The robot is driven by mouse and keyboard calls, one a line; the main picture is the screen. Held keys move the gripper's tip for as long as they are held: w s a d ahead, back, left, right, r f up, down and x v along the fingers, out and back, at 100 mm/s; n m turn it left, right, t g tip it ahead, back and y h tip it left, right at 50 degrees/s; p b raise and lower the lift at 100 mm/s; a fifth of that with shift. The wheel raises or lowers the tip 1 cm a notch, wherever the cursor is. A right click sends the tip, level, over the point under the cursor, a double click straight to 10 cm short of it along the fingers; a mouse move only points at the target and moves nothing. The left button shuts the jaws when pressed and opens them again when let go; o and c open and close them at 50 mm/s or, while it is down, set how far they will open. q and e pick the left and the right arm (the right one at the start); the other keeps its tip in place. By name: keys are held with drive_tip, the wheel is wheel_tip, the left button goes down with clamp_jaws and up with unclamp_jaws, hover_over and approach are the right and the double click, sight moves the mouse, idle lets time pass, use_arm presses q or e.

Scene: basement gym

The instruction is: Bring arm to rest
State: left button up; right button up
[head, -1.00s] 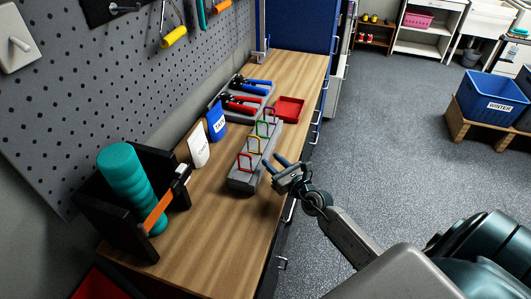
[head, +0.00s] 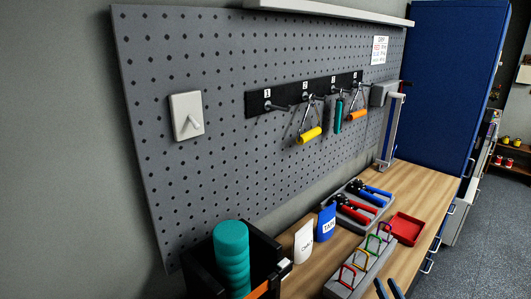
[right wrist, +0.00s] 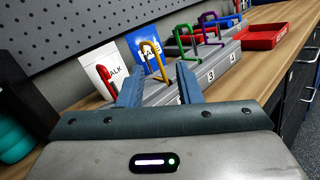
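My right gripper (head: 388,288) shows only by its blue fingertips at the bottom edge of the head view, beside the near end of the grey numbered rack. In the right wrist view my right gripper (right wrist: 158,85) has its two fingers apart with nothing held between them. The grey rack (right wrist: 222,66) lies beyond the fingers, with a yellow carabiner (right wrist: 152,62) seen through the gap. In the head view a red carabiner (head: 348,276) stands nearest on the rack (head: 375,268), with yellow, green and purple ones behind it. My left gripper is out of view.
A pegboard (head: 220,130) stands behind. Open floor (head: 490,225) lies right.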

drive_tip(key=s+d+m+g+h, duration=0.25)
drive_tip(key=s+m+h, duration=0.3)
drive_tip(key=m, duration=0.55)
drive_tip(key=s+d+m+g+h, duration=0.25)
drive_tip(key=s+m+h, duration=0.3)
drive_tip(key=m, duration=0.65)
drive_tip(key=s+a+f+m+g+y, duration=0.45)
drive_tip(key=s+a, duration=0.25)
drive_tip(key=s, duration=0.2)
drive_tip(key=s+a+f+m+g+y, duration=0.4)
drive_tip(key=s+a+m+g+y, duration=0.15)
drive_tip(key=s, duration=0.35)
wheel_tip(320, 180, down, 32)
drive_tip(key=d+g+b, duration=0.2)
drive_tip(key=b, duration=0.1)
drive_tip(key=s+d+f+g+b, duration=0.1)
drive_tip(key=s+f+b, duration=0.2)
drive_tip(key=s+f, duration=1.6)
wheel_tip(320, 180, down, 4)
drive_tip(key=shift+s, duration=0.1)
